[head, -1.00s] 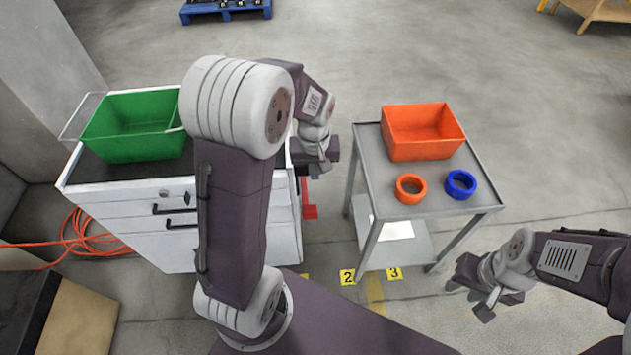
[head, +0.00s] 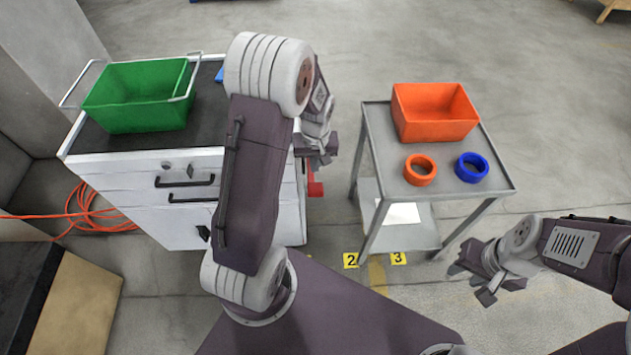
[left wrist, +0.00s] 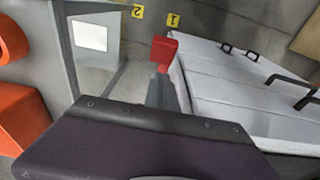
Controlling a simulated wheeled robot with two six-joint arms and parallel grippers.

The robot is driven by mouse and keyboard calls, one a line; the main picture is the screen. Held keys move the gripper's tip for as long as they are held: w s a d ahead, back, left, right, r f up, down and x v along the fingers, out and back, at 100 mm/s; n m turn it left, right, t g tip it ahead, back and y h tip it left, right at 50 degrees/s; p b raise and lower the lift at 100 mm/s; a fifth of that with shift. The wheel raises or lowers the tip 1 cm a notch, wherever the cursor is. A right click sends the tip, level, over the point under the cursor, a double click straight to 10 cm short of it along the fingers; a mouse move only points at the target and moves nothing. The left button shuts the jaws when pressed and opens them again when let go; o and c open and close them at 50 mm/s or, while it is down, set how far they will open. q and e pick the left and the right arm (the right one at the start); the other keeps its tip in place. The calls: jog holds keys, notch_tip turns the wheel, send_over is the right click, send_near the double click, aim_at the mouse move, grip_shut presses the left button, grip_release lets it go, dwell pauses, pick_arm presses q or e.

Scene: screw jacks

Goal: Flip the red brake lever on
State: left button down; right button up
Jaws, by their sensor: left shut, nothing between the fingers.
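The red brake lever (head: 315,187) shows at the right side of the white cabinet (head: 190,168), just below my left gripper (head: 322,162) in the head view. In the left wrist view its red end (left wrist: 164,50) is ahead of the dark gripper body, at the end of a grey piece. I cannot tell there whether the fingers touch it. My left gripper is shut and empty; my left arm hides part of the cabinet. My right gripper (head: 472,283) is at the lower right, over the floor, empty with its fingers apart.
A green bin (head: 140,97) stands on the cabinet. A grey cart (head: 440,203) to the right holds an orange bin (head: 435,112), an orange ring (head: 420,171) and a blue ring (head: 472,168). A narrow gap separates cabinet and cart. An orange cable (head: 90,212) lies on the floor.

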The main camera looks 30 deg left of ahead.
aim_at(316, 186)
pick_arm(q)
jog(key=f, duration=0.4)
jog(key=s+f+b, duration=0.1)
jog(key=f, duration=0.1)
jog(key=shift+d+f, duration=0.15)
jog(key=shift+d, duration=0.2)
pick_arm(e)
jog(key=shift+f, duration=0.7)
jog(key=shift+f, duration=0.1)
